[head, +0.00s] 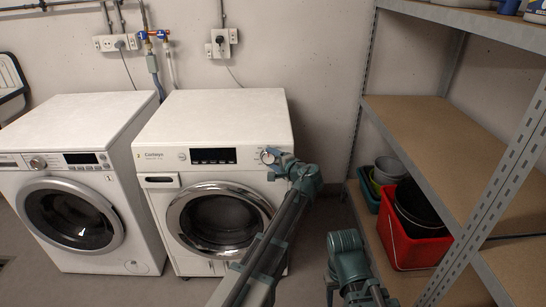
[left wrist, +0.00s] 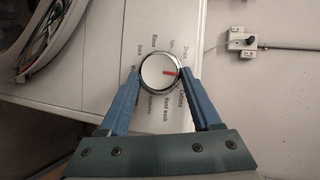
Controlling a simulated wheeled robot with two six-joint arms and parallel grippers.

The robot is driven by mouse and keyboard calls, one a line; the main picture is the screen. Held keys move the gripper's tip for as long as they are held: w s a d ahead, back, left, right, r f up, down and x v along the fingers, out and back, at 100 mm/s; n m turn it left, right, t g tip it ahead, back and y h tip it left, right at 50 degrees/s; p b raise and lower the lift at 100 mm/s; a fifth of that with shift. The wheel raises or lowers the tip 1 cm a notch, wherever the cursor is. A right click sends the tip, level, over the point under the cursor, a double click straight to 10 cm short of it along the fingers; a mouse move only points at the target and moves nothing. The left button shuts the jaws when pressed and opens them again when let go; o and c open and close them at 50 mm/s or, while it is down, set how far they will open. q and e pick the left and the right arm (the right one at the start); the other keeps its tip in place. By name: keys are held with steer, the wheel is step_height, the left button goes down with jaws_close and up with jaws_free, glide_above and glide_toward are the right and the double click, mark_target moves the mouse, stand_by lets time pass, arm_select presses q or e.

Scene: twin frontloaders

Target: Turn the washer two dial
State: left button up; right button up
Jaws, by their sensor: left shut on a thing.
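Washer two (head: 214,125) is the white front-loader on the right, with a yellow mark at its upper left and a round door (head: 220,220). Its dial (head: 268,156) is at the right end of the panel, mostly covered by my gripper. In the left wrist view the round pale dial (left wrist: 155,70) has a red mark pointing right, with printed programme words around it. My left gripper (left wrist: 159,76) is shut on the dial, one blue finger on each side. Teal parts of my right arm show low in the head view; its fingers do not show.
Another white washer (head: 75,185) stands close on the left. On the right, a metal shelf rack (head: 430,130) holds a red bin (head: 412,240) and other buckets. Pipes and sockets (head: 221,43) are on the wall behind. Some floor is free between washer two and the rack.

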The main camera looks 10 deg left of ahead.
arm_select(q)
steer(key=shift+s, duration=0.1)
arm_select(e)
steer(key=shift+r, duration=0.2)
arm_select(q)
steer(key=o, duration=1.4)
arm_select(e)
steer(key=shift+d, duration=0.1)
